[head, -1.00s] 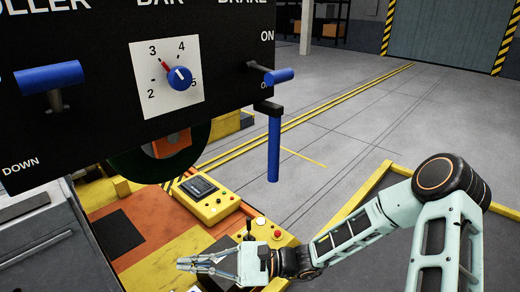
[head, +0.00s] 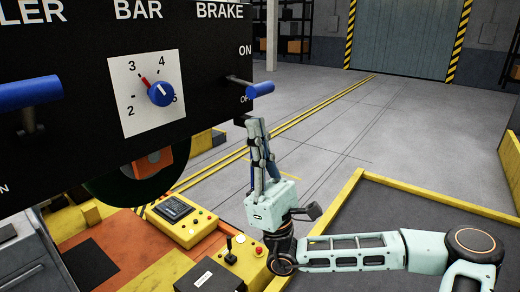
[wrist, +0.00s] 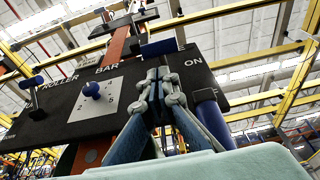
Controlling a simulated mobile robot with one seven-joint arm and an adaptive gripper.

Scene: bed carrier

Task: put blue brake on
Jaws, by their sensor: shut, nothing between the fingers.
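The blue brake handle (head: 260,90) sticks out on a short stem from the right side of the black control panel (head: 80,110), between the ON and OFF labels under BRAKE. My gripper (head: 256,122) points upward just below this handle, with its fingers shut and empty. In the wrist view my fingertips (wrist: 160,74) are close below the blue brake handle (wrist: 160,47), with the ON label to their right. Contact cannot be told. The gripper partly hides a second, hanging blue handle (head: 272,158), which shows to the right of my fingers in the wrist view (wrist: 212,118).
The panel also has a BAR dial with a blue knob (head: 160,94) and a blue roller handle (head: 30,92) at the left. A yellow control box (head: 185,219) and a joystick box (head: 240,256) lie below. Open floor stretches behind to the right.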

